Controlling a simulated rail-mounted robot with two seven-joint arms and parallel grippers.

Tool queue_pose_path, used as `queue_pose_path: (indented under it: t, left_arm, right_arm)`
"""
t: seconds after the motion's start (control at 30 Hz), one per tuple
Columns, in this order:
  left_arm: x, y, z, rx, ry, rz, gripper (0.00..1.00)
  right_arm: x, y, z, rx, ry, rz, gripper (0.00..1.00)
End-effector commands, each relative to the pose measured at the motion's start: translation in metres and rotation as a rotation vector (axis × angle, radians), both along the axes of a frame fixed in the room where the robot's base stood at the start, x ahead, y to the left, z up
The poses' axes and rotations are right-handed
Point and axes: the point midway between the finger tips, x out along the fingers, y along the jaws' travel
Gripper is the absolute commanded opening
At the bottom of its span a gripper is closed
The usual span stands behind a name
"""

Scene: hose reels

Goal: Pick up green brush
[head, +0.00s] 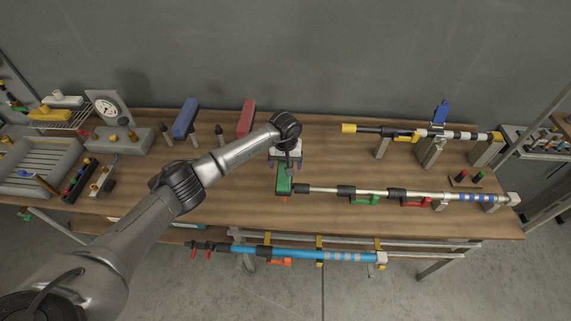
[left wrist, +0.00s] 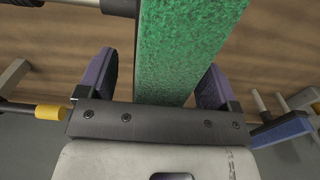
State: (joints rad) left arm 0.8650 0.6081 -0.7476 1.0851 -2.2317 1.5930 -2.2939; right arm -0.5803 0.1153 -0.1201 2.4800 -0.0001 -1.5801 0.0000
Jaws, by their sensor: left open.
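The green brush (head: 284,185) lies near the middle of the wooden table, by the dark left end of a long pole (head: 325,190). In the left wrist view its rough green face (left wrist: 185,45) runs between the two fingers. My left gripper (head: 285,165) is over the brush's far part in the head view. It is open, with one bluish finger on each side of the brush and a visible gap on both sides. The brush's part under the gripper is hidden in the head view. My right gripper is not in view.
A blue brush (head: 185,118) and a red brush (head: 246,118) stand toward the back. A yellow-ended pole (head: 370,130) rests on supports at right. A blue pole (head: 300,253) hangs along the front. A gauge (head: 106,107) and trays are at left.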

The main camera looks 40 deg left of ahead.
Motion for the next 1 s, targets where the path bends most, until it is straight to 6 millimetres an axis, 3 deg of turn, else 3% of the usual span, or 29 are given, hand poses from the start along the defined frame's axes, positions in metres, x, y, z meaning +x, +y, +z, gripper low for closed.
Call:
queue_pose_path:
  t: [1.0]
  left_arm:
    - [0.0000,0.0001,-0.0044,0.000,0.000,0.000,0.82]
  right_arm:
    - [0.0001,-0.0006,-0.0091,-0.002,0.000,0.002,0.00]
